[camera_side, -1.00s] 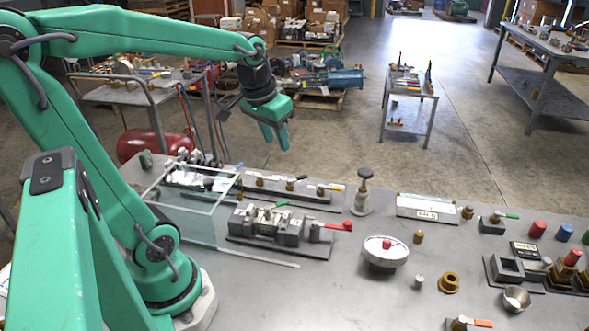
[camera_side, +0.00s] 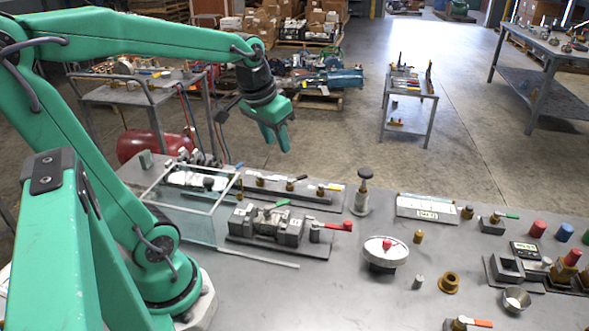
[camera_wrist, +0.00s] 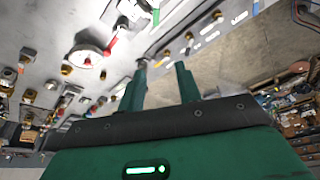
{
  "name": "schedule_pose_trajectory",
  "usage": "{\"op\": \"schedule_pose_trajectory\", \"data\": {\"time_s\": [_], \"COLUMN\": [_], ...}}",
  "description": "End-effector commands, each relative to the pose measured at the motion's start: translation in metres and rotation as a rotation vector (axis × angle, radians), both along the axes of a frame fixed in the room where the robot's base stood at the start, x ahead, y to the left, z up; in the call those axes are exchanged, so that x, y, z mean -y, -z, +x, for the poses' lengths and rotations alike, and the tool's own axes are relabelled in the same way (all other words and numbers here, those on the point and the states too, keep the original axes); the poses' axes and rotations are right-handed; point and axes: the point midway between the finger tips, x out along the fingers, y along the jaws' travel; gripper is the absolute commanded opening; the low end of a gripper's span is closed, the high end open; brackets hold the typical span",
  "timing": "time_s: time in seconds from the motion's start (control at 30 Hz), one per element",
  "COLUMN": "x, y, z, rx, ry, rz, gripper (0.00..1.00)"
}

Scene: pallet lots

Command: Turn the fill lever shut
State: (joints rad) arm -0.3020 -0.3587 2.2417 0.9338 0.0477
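Several levers are on the bench, and I cannot tell which is the fill lever. A red-handled lever (camera_side: 337,226) sits at the right end of a grey valve block (camera_side: 277,228). A green handle (camera_side: 270,205) lies across the same block. Smaller levers stand on a rail (camera_side: 292,190) behind it. The red lever (camera_wrist: 112,45) and green handle (camera_wrist: 156,17) also show in the wrist view. My gripper (camera_side: 276,138) is above and behind the bench's back edge, apart from every lever. In the wrist view its fingers (camera_wrist: 160,85) are spread, with nothing between them.
A clear glass tank (camera_side: 200,222) stands left of the block, near my base. Fittings and small displays crowd the right side. Bare bench lies in front of the block.

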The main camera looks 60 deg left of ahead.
Motion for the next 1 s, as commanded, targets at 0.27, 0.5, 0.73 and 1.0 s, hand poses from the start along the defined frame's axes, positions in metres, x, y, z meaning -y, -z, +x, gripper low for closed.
{"op": "schedule_pose_trajectory", "data": {"time_s": [0.27, 0.5, 0.73, 1.0], "x": [-0.054, -0.118, -0.182, -0.244], "y": [0.014, 0.037, 0.069, 0.107], "z": [0.021, 0.032, 0.029, 0.012], "rx": [-0.077, -0.153, -0.221, -0.277], "ry": [-0.078, -0.153, -0.223, -0.289], "rz": [-0.012, -0.039, -0.079, -0.127], "gripper": [0.34, 0.34, 0.34, 0.34]}}
